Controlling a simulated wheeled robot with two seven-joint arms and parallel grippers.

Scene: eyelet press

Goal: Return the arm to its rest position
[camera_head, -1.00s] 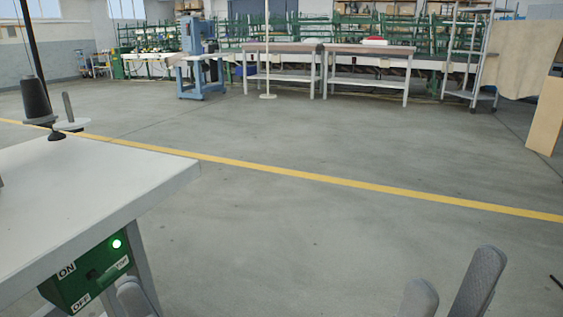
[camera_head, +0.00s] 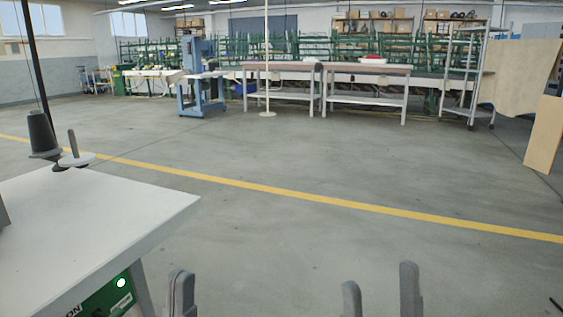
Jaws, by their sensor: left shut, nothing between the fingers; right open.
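My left gripper (camera_head: 181,292) is at the bottom edge, just right of the white table's leg. Its grey fingers are together and hold nothing. My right gripper (camera_head: 380,289) is at the bottom, right of centre. Its two grey fingers stand apart with bare floor between them. The rest of both arms is out of the picture.
A white sewing table (camera_head: 95,225) fills the lower left, close to my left gripper. The floor (camera_head: 300,235) ahead is clear.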

